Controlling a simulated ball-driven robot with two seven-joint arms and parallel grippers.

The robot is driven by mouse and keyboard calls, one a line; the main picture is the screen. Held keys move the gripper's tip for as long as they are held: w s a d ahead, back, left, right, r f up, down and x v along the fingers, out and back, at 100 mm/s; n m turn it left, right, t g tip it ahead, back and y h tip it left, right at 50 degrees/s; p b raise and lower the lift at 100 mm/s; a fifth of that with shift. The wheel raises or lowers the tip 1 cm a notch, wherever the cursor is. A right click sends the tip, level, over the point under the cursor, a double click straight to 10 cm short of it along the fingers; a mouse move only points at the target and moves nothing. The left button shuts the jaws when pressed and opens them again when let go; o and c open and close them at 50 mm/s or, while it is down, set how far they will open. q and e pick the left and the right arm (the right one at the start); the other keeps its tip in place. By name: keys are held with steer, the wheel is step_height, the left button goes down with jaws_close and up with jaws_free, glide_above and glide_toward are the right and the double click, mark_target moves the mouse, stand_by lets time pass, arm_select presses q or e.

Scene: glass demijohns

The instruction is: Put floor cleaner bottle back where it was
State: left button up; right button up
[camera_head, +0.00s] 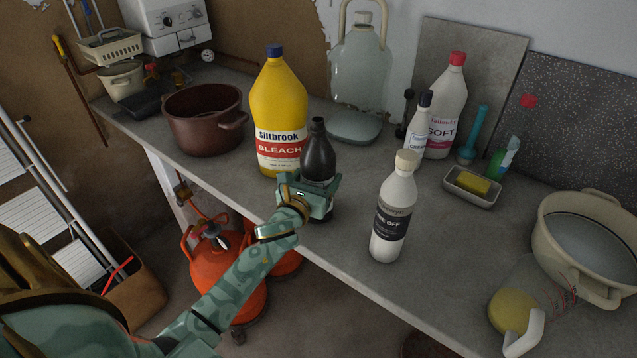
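A dark, nearly black bottle (319,158) with a narrow neck stands upright near the front edge of the worktop, just right of the yellow bleach bottle (276,105). It shows no readable label, so I cannot confirm that it is the floor cleaner. My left gripper (312,194) is around its lower part and appears shut on it. The gripper hides much of the bottle's lower body, and I cannot tell whether its base touches the worktop. My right gripper is not in view.
On the grey worktop (330,240), a white bottle (395,215) stands close on the right. A brown pot (203,118) is left, a glass demijohn (361,75) behind. White bottles (447,105), a sponge dish (471,188) and a cream pot (590,270) are right. Orange gas cylinders (225,270) are below.

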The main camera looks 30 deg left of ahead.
arm_select(q)
steer(key=o, duration=1.5)
steer(key=shift+f, duration=0.15)
steer(key=shift+s, duration=0.2)
steer(key=s, duration=0.3)
steer(key=s+d, duration=0.1)
steer(key=s, duration=0.7)
steer(key=shift+s+d, duration=0.25)
steer(key=shift+d, duration=0.05)
